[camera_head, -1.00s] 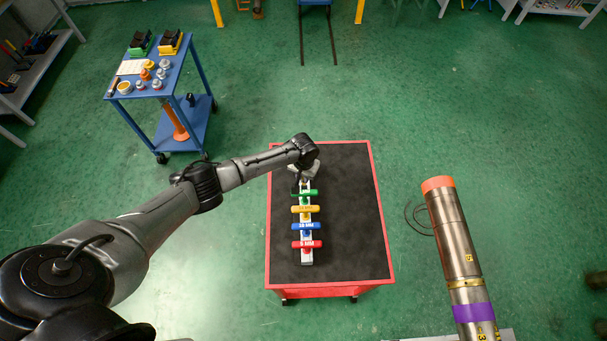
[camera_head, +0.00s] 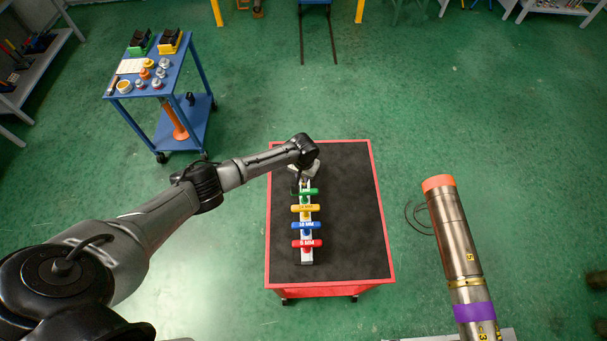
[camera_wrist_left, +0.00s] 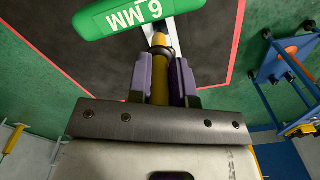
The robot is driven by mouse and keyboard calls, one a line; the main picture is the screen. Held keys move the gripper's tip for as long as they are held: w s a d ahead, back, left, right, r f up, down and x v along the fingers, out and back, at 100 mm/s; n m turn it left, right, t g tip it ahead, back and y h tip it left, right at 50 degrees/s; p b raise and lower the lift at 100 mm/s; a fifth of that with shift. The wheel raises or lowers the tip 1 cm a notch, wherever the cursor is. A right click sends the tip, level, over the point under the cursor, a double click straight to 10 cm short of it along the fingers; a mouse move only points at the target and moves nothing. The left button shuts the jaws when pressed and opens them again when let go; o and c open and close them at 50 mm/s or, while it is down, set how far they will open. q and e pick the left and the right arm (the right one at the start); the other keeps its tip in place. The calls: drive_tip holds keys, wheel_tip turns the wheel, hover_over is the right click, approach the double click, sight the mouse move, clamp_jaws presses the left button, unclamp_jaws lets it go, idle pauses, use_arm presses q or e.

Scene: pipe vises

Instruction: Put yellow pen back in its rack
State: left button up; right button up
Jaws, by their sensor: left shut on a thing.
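The yellow pen (camera_wrist_left: 161,66) is upright between the purple finger pads of my left gripper (camera_wrist_left: 160,82) in the left wrist view. The gripper is shut on it. Its far end is close to a green handle marked 6 MM (camera_wrist_left: 120,14); I cannot tell whether they touch. In the head view my left gripper (camera_head: 305,181) is at the far end of a pale rack (camera_head: 306,259) on the cart, and the pen is hidden there. The rack carries green (camera_head: 306,192), yellow (camera_head: 305,209), blue (camera_head: 306,226) and red (camera_head: 306,244) handles. My right gripper is out of view.
The rack stands on the black top of a red-edged cart (camera_head: 350,215), whose right side is bare. A metal pipe (camera_head: 455,240) with an orange end stands at the right. A blue trolley (camera_head: 150,97) with small parts is at the far left. Green floor is open between.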

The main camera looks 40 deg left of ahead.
use_arm(q)
drive_tip(key=shift+f+b, duration=0.3)
drive_tip(key=shift+f, duration=0.15)
drive_tip(key=shift+f+b, duration=0.35)
drive_tip(key=shift+f, duration=0.15)
idle(0.4)
drive_tip(key=shift+f+b, duration=0.4)
drive_tip(key=shift+f, duration=0.1)
drive_tip(key=shift+f+b, duration=0.4)
drive_tip(key=shift+f, duration=0.15)
idle(0.5)
drive_tip(key=shift+f+b, duration=0.45)
drive_tip(key=shift+f, duration=0.15)
idle(0.3)
drive_tip(key=shift+f, duration=0.1)
idle(0.8)
drive_tip(key=shift+p, duration=0.35)
